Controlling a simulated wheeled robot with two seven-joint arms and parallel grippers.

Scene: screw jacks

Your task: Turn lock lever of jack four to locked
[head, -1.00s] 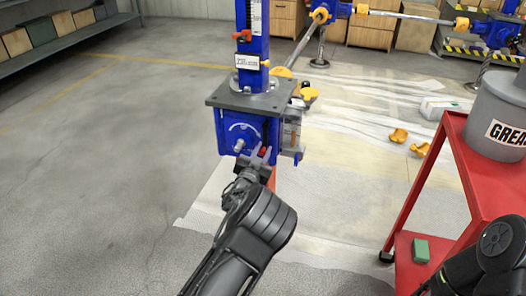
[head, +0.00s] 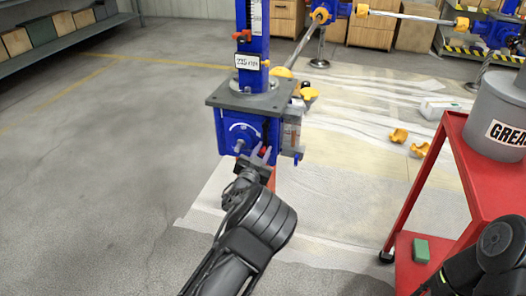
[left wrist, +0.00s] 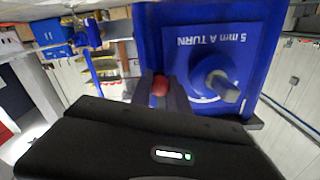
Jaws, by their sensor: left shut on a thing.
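A blue screw jack (head: 232,124) stands upright at the centre of the head view, with a grey plate (head: 252,96) above its gearbox and a white label (head: 247,62) on its column. In the left wrist view its blue face (left wrist: 212,30) carries the print "5 mm A TURN" and a grey shaft end (left wrist: 222,85). My left gripper (head: 261,156) is at the lower right of this face. It is shut on a red lever knob (left wrist: 160,86), which shows between the fingers in the left wrist view. The rest of the lever is hidden by the fingers. My right gripper is out of view.
A red cart (head: 490,180) with a grey grease drum (head: 497,115) stands at the right, and a green block (head: 421,250) lies on its lower shelf. Yellow caps (head: 398,135) lie on the floor sheet. The floor at the left is clear.

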